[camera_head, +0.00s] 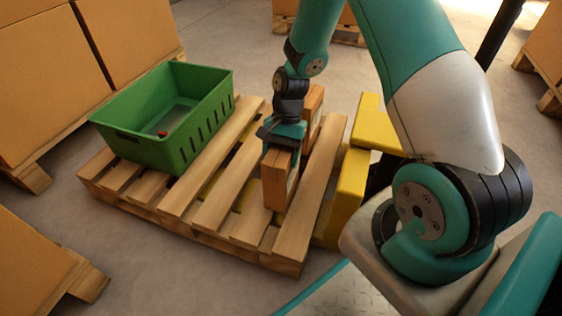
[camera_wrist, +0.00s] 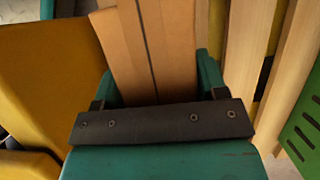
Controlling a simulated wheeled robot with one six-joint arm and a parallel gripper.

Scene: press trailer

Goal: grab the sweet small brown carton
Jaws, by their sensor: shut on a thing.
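Two small brown cartons stand upright on the wooden pallet. The nearer carton (camera_head: 275,186) is directly under my gripper (camera_head: 283,140). My gripper points down and is shut on the top of this carton. In the wrist view the carton (camera_wrist: 160,50) fills the space between the two teal fingers of my gripper (camera_wrist: 155,85), with a dark seam along its middle. The farther carton (camera_head: 314,100) stands just behind, partly hidden by my gripper. I cannot tell whether the held carton touches the pallet slats.
A green crate (camera_head: 135,144) with a small red item (camera_head: 162,134) inside stands on the left of the pallet (camera_head: 213,213). A yellow structure (camera_head: 349,185) is close on the pallet's right. Large brown boxes (camera_head: 45,85) stand at the left.

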